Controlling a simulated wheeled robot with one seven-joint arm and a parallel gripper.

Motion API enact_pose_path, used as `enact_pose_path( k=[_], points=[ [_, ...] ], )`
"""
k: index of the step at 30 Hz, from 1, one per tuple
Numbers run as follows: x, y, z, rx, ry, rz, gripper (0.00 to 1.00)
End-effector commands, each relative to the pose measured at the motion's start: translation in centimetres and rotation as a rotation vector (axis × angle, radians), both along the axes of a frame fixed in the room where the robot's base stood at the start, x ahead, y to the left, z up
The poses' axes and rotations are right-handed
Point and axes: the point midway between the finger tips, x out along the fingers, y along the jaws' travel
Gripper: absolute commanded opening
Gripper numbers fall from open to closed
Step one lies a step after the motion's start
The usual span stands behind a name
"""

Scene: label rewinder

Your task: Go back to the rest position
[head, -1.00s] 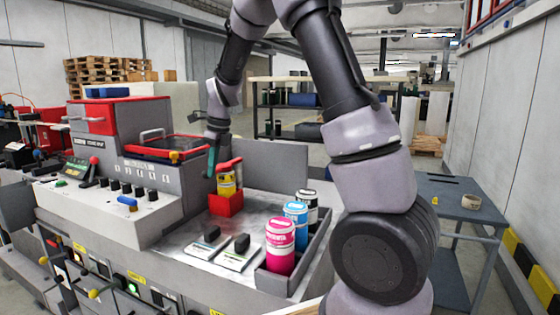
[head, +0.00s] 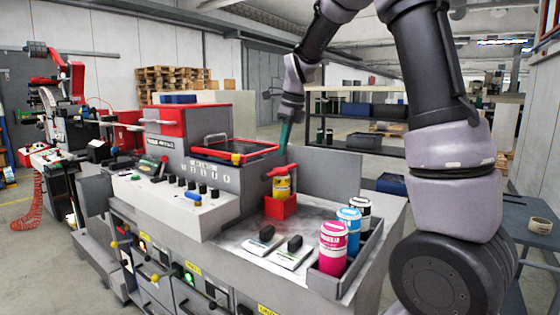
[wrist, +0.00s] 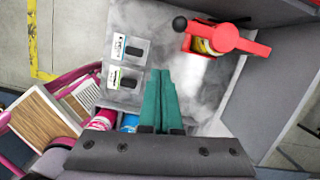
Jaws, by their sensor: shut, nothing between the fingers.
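My gripper (head: 283,138) has teal fingers and hangs above the back of the machine's grey worktop, near a red holder (head: 281,207) with a yellow can (head: 282,187) in it. In the wrist view my gripper (wrist: 161,72) has its fingers together with nothing between them. It points down over the bare grey worktop (wrist: 205,90), apart from it. The red holder with its red lever (wrist: 228,38) lies ahead and to the right of the fingertips there.
A grey bin at the worktop's right holds a magenta can (head: 333,248), a cyan can (head: 348,222) and a black-and-white can (head: 361,206). Two flat cards with black handles (head: 294,244) lie beside it. A grey side table (head: 530,212) stands at the right.

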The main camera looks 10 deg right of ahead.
Motion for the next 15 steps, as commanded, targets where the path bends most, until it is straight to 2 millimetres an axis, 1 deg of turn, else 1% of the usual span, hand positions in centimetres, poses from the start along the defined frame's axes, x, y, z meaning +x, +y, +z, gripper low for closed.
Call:
enact_pose_path(
  k=[1,5,15],
  points=[
    [-0.09,-0.07,0.62,0.000,-0.001,0.000,0.00],
    [-0.26,-0.18,1.38,0.000,0.000,-0.001,0.00],
    [-0.32,-0.24,1.52,-0.001,0.001,-0.001,0.00]
  ],
)
